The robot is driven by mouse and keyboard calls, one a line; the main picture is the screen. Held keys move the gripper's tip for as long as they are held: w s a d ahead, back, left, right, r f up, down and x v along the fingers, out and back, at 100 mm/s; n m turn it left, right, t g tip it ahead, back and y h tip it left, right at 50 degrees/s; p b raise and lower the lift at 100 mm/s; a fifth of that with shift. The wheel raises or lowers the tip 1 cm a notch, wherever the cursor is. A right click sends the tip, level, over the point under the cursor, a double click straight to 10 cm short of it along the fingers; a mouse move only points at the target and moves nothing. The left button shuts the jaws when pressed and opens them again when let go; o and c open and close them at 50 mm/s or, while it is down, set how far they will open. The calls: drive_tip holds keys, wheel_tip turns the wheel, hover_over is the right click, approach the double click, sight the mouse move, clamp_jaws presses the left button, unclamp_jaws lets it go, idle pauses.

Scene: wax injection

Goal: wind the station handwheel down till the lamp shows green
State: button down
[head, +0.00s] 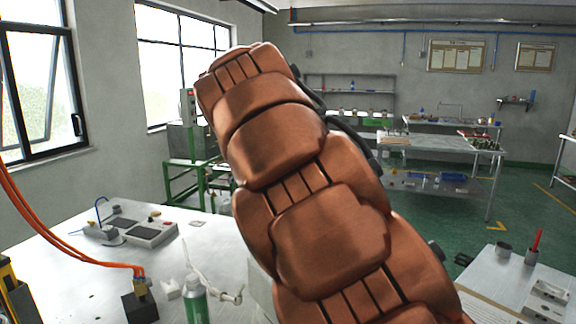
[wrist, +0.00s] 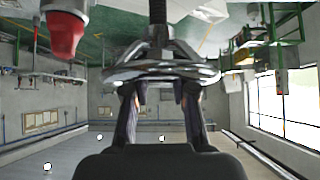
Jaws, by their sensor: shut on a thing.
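The chrome handwheel (wrist: 160,72) fills the upper middle of the wrist view, with its dark spindle running to the top edge. My gripper (wrist: 160,94) has its two dark fingers at the near rim of the wheel and is shut on it. The fingertips are partly hidden by the rim. A red rounded part (wrist: 64,36) in a pale collar hangs at the upper left of the wrist view; I cannot tell whether it is the lamp. No green light shows. In the head view my arm hides the wheel and my gripper.
In the head view, a white table (head: 75,262) at lower left holds a grey device (head: 148,231) and a green bottle (head: 196,303). Another table with a red marker (head: 535,240) is at lower right. A green-framed stand (head: 182,172) is behind my arm. Green floor lies beyond.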

drive_tip(key=shift+a+r+m+g+h+p, duration=0.1)
drive_tip(key=shift+m+g+h+p, duration=0.6)
drive_tip(key=shift+m+p, duration=0.5)
drive_tip(key=shift+a+m+g+h+p, duration=0.1)
drive_tip(key=shift+m+g+h+p, duration=0.4)
drive_tip(key=shift+m+h+p, duration=0.65)
drive_tip(key=shift+d+m, duration=0.1)
drive_tip(key=shift+m, duration=0.45)
drive_tip(key=shift+m+g, duration=0.4)
drive_tip(key=shift+g, duration=0.1)
drive_tip(key=c, duration=1.2)
unclamp_jaws()
drive_tip(key=shift+d+f+n, duration=0.15)
drive_tip(key=shift+f+n, duration=0.05)
drive_tip(key=shift+n, duration=0.1)
drive_tip(key=shift+n+t+y+b, duration=0.4)
drive_tip(key=shift+t+b, duration=0.1)
drive_tip(key=shift+b, duration=0.15)
